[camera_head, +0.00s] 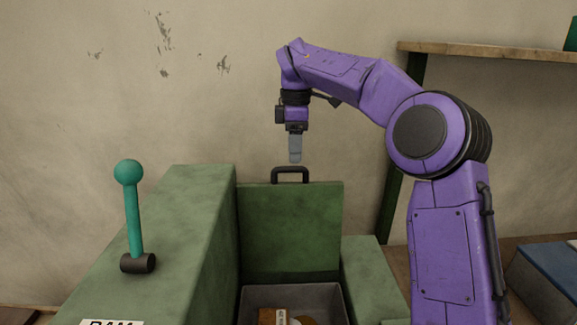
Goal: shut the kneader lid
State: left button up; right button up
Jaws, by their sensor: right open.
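The green kneader (190,235) stands in front of me. Its lid (290,230) is raised upright at the back of the grey tub (336,303). A dark handle (291,170) sits on the lid's top edge. My right gripper (295,158) points down just above the handle and appears apart from it. It is open and holds nothing; its fingers overlap in this view. My left gripper is not in view.
A teal-knobbed lever (131,205) stands on the kneader's left housing. Brown and yellowish items (283,317) lie in the tub. A blue object (548,277) is at the right, below a wall shelf (490,50).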

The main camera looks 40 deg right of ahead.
aim_at(292, 167)
jog(key=shift+s+f, duration=0.15)
jog(key=shift+f, duration=0.5)
jog(key=shift+s+f, duration=0.15)
jog(key=shift+f, duration=0.45)
jog(key=w+f, duration=0.2)
jog(key=shift+w, duration=0.4)
jog(key=shift+s+r, duration=0.15)
jog(key=shift+s, duration=0.3)
jog(key=c, duration=0.4)
jog(key=shift+s+r, duration=0.1)
jog(key=shift+s, duration=0.1)
grip_shut()
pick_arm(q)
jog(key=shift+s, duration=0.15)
pick_arm(e)
jog(key=shift+w, duration=0.15)
